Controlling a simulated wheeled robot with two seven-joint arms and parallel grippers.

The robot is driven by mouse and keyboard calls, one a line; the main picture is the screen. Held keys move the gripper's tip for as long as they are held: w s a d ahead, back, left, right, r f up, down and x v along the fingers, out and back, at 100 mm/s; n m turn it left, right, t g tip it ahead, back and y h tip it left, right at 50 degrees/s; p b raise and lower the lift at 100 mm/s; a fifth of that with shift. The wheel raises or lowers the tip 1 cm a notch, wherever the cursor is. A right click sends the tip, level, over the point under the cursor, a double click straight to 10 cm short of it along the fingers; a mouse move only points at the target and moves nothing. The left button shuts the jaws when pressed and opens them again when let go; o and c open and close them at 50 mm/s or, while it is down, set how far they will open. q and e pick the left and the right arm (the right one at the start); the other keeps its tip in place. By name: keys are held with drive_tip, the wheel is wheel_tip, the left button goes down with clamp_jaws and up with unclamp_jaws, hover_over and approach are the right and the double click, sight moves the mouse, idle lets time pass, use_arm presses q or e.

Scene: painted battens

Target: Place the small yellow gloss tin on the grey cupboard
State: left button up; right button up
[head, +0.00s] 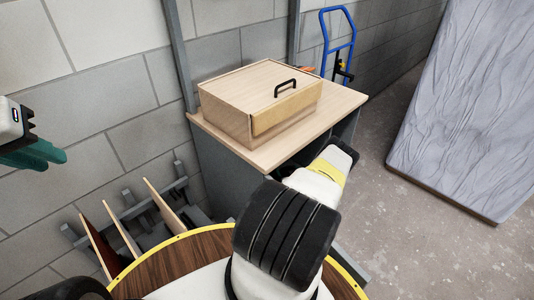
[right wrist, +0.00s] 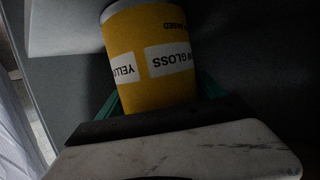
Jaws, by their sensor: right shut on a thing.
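The small yellow gloss tin (right wrist: 150,60) shows in the right wrist view, its lettering upside down in the picture. My right gripper (right wrist: 158,92) is shut on it, with green fingers on both sides. In the head view my right arm hides the tin and right gripper. The grey cupboard (head: 226,168) stands against the wall, with a pale wooden top (head: 343,100). My right forearm reaches towards its front. My left gripper (head: 36,153) is at the left edge, away from the cupboard; its teal fingers overlap, so its opening is unclear.
A wooden box (head: 245,95) with a black handle covers much of the cupboard top; bare strips show at the front and right. A blue hand truck (head: 338,45) stands behind. Boards in a rack (head: 125,230) are at the lower left. A wrapped slab (head: 465,100) leans at right.

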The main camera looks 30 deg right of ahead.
drive_tip(key=o, duration=2.1)
drive_tip(key=shift+f, duration=0.1)
drive_tip(key=shift+c, duration=0.2)
drive_tip(key=shift+s+r, duration=0.1)
drive_tip(key=shift+r, duration=0.1)
drive_tip(key=v, duration=1.2)
